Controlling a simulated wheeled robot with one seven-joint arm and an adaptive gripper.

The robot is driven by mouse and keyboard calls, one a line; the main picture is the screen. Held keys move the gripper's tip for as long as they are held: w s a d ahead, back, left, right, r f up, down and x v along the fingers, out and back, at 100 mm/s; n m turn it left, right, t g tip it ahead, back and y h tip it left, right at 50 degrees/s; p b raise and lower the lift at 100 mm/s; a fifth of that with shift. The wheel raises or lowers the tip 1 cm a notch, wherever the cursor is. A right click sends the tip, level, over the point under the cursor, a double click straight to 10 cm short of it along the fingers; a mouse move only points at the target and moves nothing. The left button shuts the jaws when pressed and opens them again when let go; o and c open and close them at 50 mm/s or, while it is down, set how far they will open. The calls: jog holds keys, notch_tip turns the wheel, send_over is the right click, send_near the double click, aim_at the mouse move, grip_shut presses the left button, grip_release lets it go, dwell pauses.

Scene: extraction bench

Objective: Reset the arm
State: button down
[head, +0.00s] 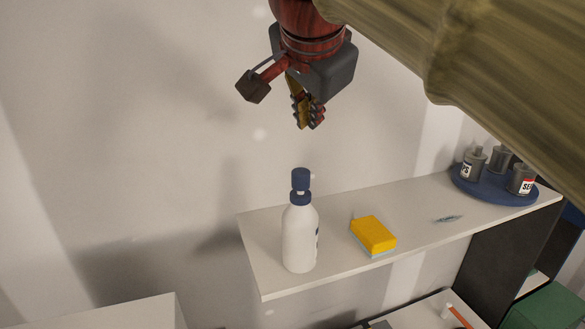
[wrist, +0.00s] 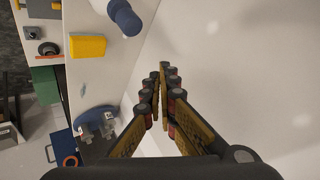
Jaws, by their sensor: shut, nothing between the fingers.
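My gripper (head: 308,126) hangs fingers down above the shelf, over the white bottle and slightly to its right in the head view. Its fingers are shut with nothing between them. The wrist view also shows the gripper (wrist: 166,72) with its fingers together and the pale wall to their right. A clear gap lies between the fingertips and the blue cap of the white bottle (head: 299,238). The bottle stands upright on the shelf (head: 350,268), and its blue cap (wrist: 125,17) shows at the top of the wrist view.
A yellow sponge (head: 373,235) lies right of the bottle. A small bluish item (head: 448,219) lies further right. A round blue tray (head: 494,192) with several grey labelled containers stands at the shelf's right end. The pale wall (head: 120,150) is behind. A white surface (head: 120,313) is lower left.

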jog(key=s+d+f+n+g, duration=0.1)
jog(key=s+d+f+n, duration=0.4)
jog(key=f, duration=0.8)
jog(key=s+d+f+n+g+y, duration=0.15)
jog(key=s+d+f, duration=0.25)
jog(key=s+f, duration=0.65)
jog(key=s+d+f+n+g, duration=0.1)
jog(key=s+d+f+n, duration=0.3)
jog(key=f, duration=1.1)
notch_tip(320, 180, down, 33)
jog(key=b, duration=3.2)
jog(key=shift+w+r+b, duration=0.2)
jog(key=shift+w+b, duration=0.1)
jog(key=shift+b, duration=0.05)
